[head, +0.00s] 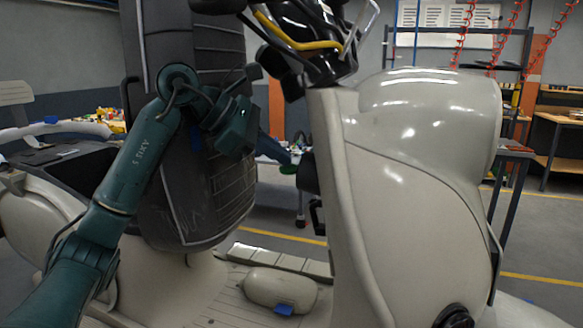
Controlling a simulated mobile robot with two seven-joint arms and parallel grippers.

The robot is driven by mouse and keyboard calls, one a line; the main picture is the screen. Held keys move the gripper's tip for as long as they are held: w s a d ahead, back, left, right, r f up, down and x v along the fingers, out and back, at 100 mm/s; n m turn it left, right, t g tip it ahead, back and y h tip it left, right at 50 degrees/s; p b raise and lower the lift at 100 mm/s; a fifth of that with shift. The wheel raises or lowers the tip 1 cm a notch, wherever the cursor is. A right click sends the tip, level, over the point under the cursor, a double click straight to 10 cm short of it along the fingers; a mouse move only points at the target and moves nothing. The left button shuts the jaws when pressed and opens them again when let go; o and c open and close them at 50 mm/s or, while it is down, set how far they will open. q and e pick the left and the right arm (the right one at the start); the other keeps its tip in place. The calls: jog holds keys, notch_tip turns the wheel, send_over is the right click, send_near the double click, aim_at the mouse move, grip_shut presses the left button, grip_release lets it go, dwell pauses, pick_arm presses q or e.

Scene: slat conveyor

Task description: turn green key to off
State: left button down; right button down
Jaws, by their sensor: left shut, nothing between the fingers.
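A cream scooter (410,160) fills the right half of the head view, with its front shield facing right. A small green piece (288,169) shows just left of a black part (308,173) on the inner side of the shield. It looks like the green key, but it is too small to tell its turn position. My left gripper (288,157) reaches in from the left, its narrow fingers shut and empty. Its tips are just above the green piece in the picture; I cannot tell whether they touch. My right gripper is out of view.
The scooter's dark upright seat (205,195) stands behind my left wrist. The handlebar with a yellow cable (300,43) is above the fingers. A cream case (278,287) with a blue tab lies on the footboard. Workbenches (560,135) stand at the back right.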

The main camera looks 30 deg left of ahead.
pick_arm(q)
jog(key=shift+f, duration=0.55)
jog(key=r+p+v, duration=0.1)
jog(key=p+v, duration=0.1)
jog(key=v, duration=0.7)
jog(key=shift+w+d, duration=0.25)
jog(key=shift+w, duration=0.05)
dwell(0.3)
dwell(0.4)
jog(key=shift+s+f, duration=0.1)
